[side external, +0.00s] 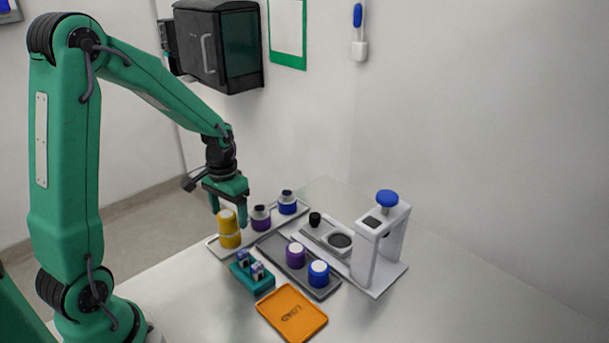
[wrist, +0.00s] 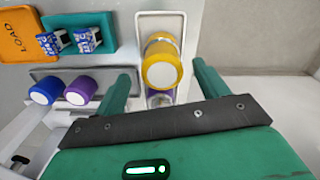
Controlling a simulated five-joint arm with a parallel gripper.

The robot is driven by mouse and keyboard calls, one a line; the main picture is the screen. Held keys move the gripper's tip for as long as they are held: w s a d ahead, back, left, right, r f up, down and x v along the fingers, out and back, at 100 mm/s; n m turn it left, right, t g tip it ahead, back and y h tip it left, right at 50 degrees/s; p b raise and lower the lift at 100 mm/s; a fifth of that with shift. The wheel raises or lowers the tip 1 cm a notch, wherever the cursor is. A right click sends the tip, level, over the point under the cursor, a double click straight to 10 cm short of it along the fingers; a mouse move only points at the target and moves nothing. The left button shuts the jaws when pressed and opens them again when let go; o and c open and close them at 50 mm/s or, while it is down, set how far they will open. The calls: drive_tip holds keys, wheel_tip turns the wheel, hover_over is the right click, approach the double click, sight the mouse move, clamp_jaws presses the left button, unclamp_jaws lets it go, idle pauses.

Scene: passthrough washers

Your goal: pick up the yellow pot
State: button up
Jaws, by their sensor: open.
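The yellow pot (side external: 229,230) stands upright at the near left end of a pale tray, its white lid on top. In the wrist view the yellow pot (wrist: 162,63) shows from above, between and ahead of my two fingers. My gripper (side external: 228,214) is open and empty, just above and around the pot's level in the side view. Its fingers (wrist: 163,85) also show in the wrist view, one on each side of the pot, with a gap to each. I cannot tell the exact height of the fingertips relative to the lid.
The pale tray (side external: 217,249) also holds purple and blue dark-topped pots. A grey tray (side external: 268,249) holds a purple pot (side external: 296,255) and a blue pot (side external: 318,273). A teal block (side external: 246,281), an orange tray (side external: 285,321) and a white press (side external: 364,262) stand nearby. The table's front right is clear.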

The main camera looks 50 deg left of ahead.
sight(230, 226)
drive_tip(key=shift+s+a+f, duration=0.1)
drive_tip(key=shift+a+f, duration=0.05)
drive_tip(key=shift+f, duration=2.45)
drive_tip(key=c, duration=1.2)
drive_tip(key=shift+r, duration=0.15)
drive_tip(key=shift+r, duration=1.95)
drive_tip(key=d+r, duration=0.2)
drive_tip(key=d, duration=0.1)
drive_tip(key=s+d+r, duration=0.1)
drive_tip(key=d+r, duration=0.1)
drive_tip(key=d, duration=0.2)
drive_tip(key=s+d+r, duration=0.1)
drive_tip(key=d+r, duration=0.2)
drive_tip(key=d, duration=0.1)
drive_tip(key=shift+d, duration=0.25)
drive_tip(key=shift+w, duration=0.1)
